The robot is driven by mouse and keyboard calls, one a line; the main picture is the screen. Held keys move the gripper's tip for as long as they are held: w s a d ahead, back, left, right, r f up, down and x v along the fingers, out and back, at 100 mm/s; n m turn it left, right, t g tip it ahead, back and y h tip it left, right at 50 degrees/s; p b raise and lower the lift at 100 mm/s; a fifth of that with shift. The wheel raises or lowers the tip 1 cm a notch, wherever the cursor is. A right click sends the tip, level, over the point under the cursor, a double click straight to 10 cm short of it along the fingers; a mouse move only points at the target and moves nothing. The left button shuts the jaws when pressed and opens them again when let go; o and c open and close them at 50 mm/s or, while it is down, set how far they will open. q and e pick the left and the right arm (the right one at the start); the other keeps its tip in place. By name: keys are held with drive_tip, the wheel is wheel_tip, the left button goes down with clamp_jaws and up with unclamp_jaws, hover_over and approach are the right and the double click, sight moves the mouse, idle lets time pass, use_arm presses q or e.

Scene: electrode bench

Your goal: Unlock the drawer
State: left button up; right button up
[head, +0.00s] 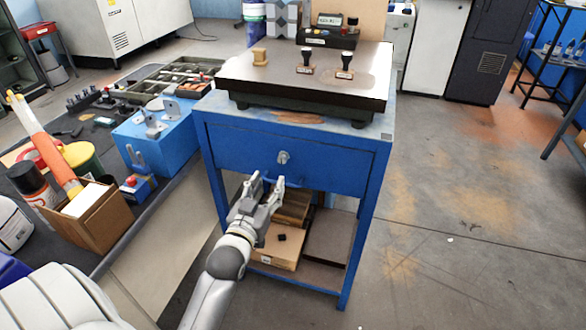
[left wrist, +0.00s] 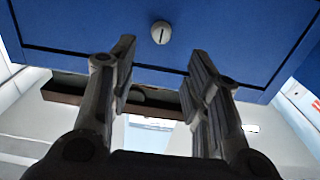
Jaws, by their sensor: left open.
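The blue drawer (head: 325,164) is closed in the front of a blue workbench. A round silver lock (head: 283,157) with a dark slot sits at its middle. The lock (left wrist: 161,32) also shows in the left wrist view, with its slot roughly upright. A blue handle is partly hidden behind my left gripper, just below the lock. My left gripper (head: 264,180) is open and empty, in front of the drawer and a little below the lock. Its two fingers (left wrist: 160,72) point toward the drawer front, one on each side of the lock in the picture. My right gripper is not in view.
A dark plate (head: 300,82) with several stamps lies on the bench top. Boxes (head: 277,247) sit on the lower shelf. At left, a side table holds a cardboard box (head: 88,215), a blue block (head: 158,135) and tools. The floor at right is open.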

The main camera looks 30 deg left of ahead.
sight(282, 160)
use_arm(q)
drive_tip(key=x, duration=1)
drive_tip(key=shift+w, duration=0.15)
drive_tip(key=shift+f, duration=0.1)
clamp_jaws()
